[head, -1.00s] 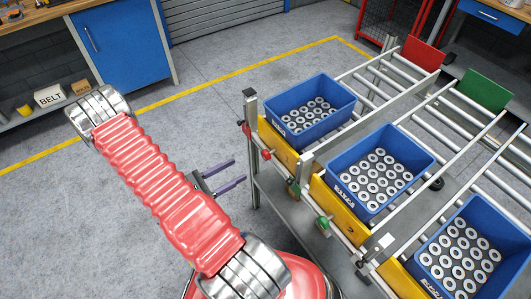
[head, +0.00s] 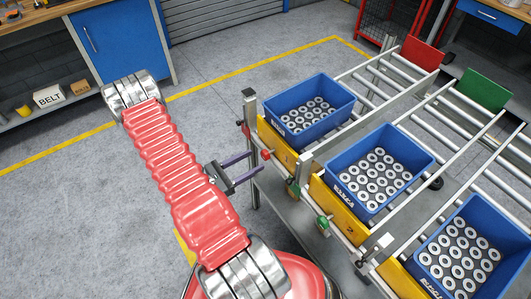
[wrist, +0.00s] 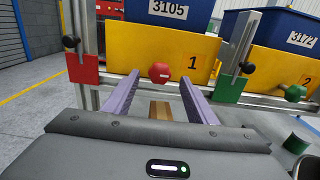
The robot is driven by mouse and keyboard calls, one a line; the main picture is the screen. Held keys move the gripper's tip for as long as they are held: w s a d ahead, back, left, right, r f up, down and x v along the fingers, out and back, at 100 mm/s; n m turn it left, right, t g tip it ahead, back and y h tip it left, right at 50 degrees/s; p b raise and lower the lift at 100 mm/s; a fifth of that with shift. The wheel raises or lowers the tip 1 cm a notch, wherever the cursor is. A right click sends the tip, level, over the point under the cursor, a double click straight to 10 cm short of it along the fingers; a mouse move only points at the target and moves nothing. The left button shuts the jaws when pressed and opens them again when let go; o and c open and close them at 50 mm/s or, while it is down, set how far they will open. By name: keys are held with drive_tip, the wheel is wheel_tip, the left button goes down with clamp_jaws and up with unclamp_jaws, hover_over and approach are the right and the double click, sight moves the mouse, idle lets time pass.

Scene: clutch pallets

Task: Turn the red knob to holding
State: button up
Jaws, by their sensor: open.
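The red knob (wrist: 159,72) is a round ball on the front of the yellow plate marked 1 (wrist: 195,62). In the head view the red knob (head: 266,154) shows at the rack's near left. My gripper (wrist: 160,84) is open and empty, with its purple fingers pointing at the plate. In the wrist view the knob appears between and slightly above the fingertips. In the head view my gripper (head: 257,161) has its tips close to the knob. I cannot tell whether they touch it. No setting mark for "holding" can be read.
A red bracket (wrist: 83,68) with a black knob is on the post left of the plate. A green bracket (wrist: 230,88) and green knob (wrist: 293,93) are to the right. Blue bins (head: 310,103) of metal rings stand on the roller lanes. Floor left of the rack is clear.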

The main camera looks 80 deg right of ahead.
sight(262, 155)
drive_tip(key=shift+x, duration=3.25)
drive_tip(key=shift+c, duration=0.6)
clamp_jaws()
drive_tip(key=shift+d, duration=0.3)
drive_tip(key=shift+w+a, duration=0.1)
drive_tip(key=shift+a, duration=0.2)
